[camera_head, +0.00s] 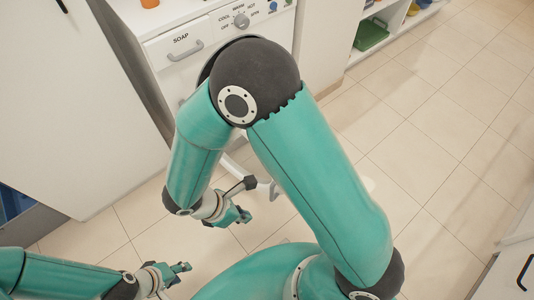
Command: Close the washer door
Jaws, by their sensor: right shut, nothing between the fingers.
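The washer (185,75) is the white machine at the top middle, with a SOAP drawer (185,49) and a dial (240,20) on its front. My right arm crosses in front of it and hides most of the front, so the door's position is not clear. A dark curved edge shows beside my arm's elbow, and a pale curved piece shows lower down; I cannot tell if either belongs to the door. My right gripper (241,216) is shut and empty, low in front of the washer. My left gripper (181,272) is at the lower left, apart from the washer; its fingers are too small to judge.
A white cabinet or panel (70,110) stands to the left of the washer. An open shelf to the right holds a green box (371,36). An orange item (150,3) is at the top edge. The tiled floor (430,130) on the right is clear.

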